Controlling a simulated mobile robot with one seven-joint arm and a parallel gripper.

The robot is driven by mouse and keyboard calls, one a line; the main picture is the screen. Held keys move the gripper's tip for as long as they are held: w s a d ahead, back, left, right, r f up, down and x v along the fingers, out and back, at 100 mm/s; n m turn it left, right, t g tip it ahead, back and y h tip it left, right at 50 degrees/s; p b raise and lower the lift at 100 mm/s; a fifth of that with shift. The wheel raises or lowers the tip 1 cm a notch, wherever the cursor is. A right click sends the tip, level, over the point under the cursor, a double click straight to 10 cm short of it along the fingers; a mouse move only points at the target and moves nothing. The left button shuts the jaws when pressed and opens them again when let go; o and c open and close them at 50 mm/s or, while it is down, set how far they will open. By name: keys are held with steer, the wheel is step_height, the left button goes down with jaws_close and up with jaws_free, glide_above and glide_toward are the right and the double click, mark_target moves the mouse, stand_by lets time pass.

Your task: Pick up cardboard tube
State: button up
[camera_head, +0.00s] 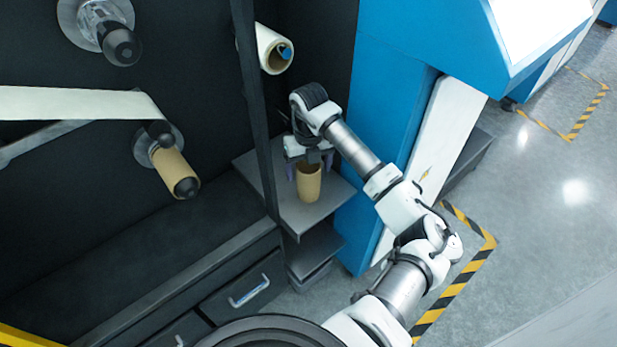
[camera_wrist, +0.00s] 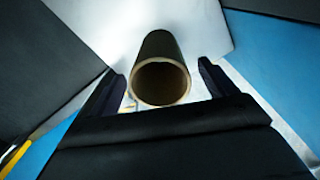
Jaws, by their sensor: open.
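The cardboard tube (camera_head: 309,184) stands upright on a small grey shelf (camera_head: 308,217) in the head view. It is brown and hollow, with its open top facing up. In the wrist view the tube (camera_wrist: 160,72) shows its round open end between the two dark fingers. My gripper (camera_head: 307,172) is over the shelf at the tube, and it also shows in the wrist view (camera_wrist: 163,85). It is open, with one finger to each side of the tube and a visible gap on both sides. The arm hides part of the area behind the tube.
A dark vertical post (camera_head: 257,110) stands just left of the shelf. A blue machine (camera_head: 385,100) rises close on the right. A roll on a spindle (camera_head: 270,50) sticks out above. Another brown core (camera_head: 172,172) sits on a spindle at left. Drawers (camera_head: 243,290) lie below.

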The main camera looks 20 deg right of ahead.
steer(key=shift+f, duration=0.5)
steer(key=c, duration=1.1)
steer(key=shift+r, duration=0.15)
step_height(320, 180, up, 20)
steer(key=shift+f+b, duration=0.1)
steer(key=shift+b, duration=1.1)
